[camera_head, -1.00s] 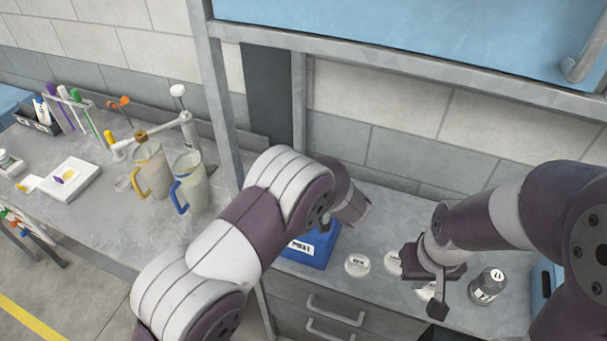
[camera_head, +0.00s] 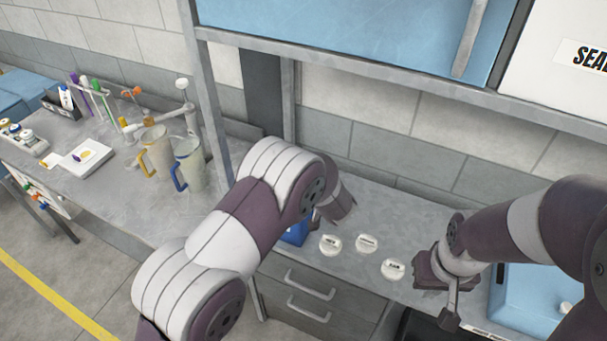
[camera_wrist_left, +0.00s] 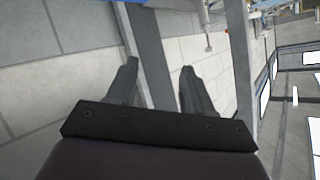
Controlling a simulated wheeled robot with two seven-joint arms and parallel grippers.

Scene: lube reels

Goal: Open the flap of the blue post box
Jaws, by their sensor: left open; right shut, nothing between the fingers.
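The blue post box (camera_head: 296,236) stands on the grey counter in the head view, mostly hidden behind my left arm; only a small blue part shows. Its flap cannot be made out. My right gripper (camera_head: 449,316) points down over the counter's right part, shut and empty, apart from the post box.
Several round white labelled discs, one of them here (camera_head: 366,243), lie right of the post box. A blue case (camera_head: 527,308) is at the right. A metal frame with a blue cabinet (camera_head: 350,30) hangs above. Jugs (camera_head: 190,165) stand on the left bench.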

